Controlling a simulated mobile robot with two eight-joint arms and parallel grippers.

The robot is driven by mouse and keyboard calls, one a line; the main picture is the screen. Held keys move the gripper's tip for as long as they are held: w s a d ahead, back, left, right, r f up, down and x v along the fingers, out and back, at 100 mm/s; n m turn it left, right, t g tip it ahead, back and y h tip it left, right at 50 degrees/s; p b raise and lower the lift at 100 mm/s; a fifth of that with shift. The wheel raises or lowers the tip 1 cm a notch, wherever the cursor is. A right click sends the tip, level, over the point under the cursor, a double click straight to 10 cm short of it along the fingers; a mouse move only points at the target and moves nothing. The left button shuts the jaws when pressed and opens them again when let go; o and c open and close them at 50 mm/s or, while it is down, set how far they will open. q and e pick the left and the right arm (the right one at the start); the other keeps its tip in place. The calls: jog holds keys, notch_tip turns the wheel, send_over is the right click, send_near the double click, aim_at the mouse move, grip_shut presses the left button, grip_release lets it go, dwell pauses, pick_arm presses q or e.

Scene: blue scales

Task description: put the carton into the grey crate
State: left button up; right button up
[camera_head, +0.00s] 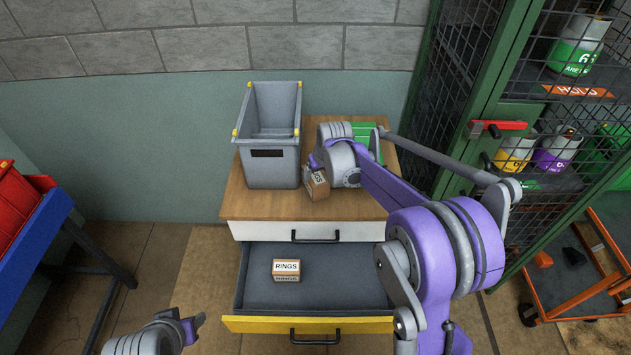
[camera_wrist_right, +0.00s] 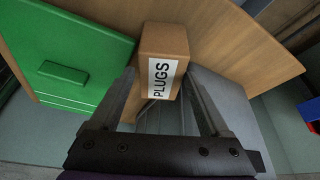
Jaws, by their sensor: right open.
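A small brown carton labelled PLUGS (camera_head: 317,186) stands on the wooden cabinet top, right of the grey crate (camera_head: 270,168). It also shows in the right wrist view (camera_wrist_right: 163,50). My right gripper (camera_wrist_right: 163,85) is open, with one finger on each side of the carton's near end; I cannot tell whether they touch it. In the head view the arm hides part of this gripper. The grey crate has yellow corner clips, and its visible inside looks empty. A second carton, labelled RINGS (camera_head: 286,269), lies in the open drawer. My left gripper (camera_head: 194,325) is low at the left, its jaws unclear.
The open drawer (camera_head: 340,290) with a yellow front sticks out below the cabinet top (camera_head: 240,204). A green box (camera_head: 365,128) stands behind my right wrist. Red bins (camera_head: 15,205) on a blue stand are at left, a green mesh cage (camera_head: 490,90) at right.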

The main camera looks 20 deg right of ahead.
jog(key=x, duration=0.5)
jog(key=shift+w+a+f+p, duration=0.1)
jog(key=shift+w+f+p, duration=0.15)
jog(key=shift+f+p, duration=0.05)
jog(key=shift+s, duration=0.1)
jog(key=shift+c, duration=0.4)
jog(key=shift+r, duration=0.1)
grip_shut()
